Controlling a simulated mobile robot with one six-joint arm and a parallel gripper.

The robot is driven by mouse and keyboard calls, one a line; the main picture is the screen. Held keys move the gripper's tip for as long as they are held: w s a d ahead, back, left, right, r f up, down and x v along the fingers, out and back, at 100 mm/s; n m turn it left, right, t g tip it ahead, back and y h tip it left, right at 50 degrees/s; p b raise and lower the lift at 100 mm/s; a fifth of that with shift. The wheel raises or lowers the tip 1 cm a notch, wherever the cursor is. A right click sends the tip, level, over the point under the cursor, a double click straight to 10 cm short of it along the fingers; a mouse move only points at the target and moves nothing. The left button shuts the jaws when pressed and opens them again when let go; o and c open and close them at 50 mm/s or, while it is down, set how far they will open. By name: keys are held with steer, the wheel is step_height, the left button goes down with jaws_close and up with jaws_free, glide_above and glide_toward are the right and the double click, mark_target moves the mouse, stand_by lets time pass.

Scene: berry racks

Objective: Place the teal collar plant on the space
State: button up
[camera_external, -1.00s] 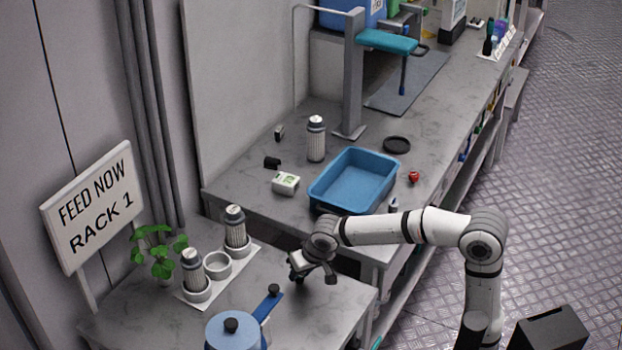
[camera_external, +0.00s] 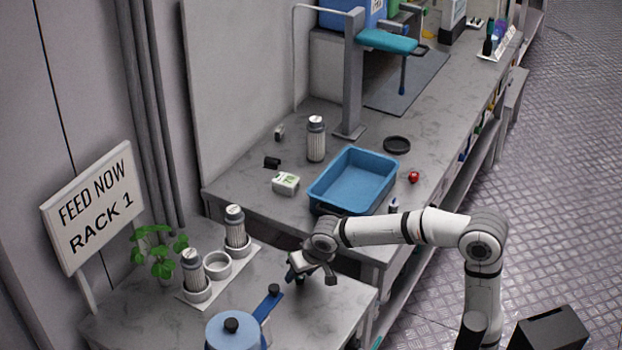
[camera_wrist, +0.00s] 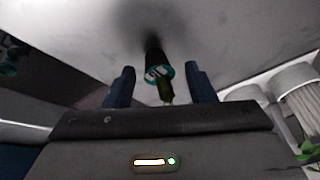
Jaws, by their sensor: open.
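A small dark cylinder with a teal collar and a green stem (camera_wrist: 158,68) shows in the wrist view, between and slightly beyond the fingertips. I take it as the teal collar plant; I cannot pick it out in the external view. My gripper (camera_external: 309,274) is low over the near table, right of the white rack. In the wrist view my gripper (camera_wrist: 160,78) is open, with a blue finger on each side and a gap around the plant. The white rack (camera_external: 246,259) has an empty ring space (camera_external: 217,266) between two ribbed canisters (camera_external: 236,226) (camera_external: 194,268).
A leafy green plant (camera_external: 160,252) stands left of the rack. A blue lidded pot (camera_external: 232,334) and a blue-handled tool (camera_external: 268,302) are at the front. A blue tray (camera_external: 352,181) sits on the higher counter behind. A sign (camera_external: 90,208) stands at left.

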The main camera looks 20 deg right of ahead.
steer(key=p+v, duration=0.2)
steer(key=v, duration=1)
steer(key=shift+p, duration=0.3)
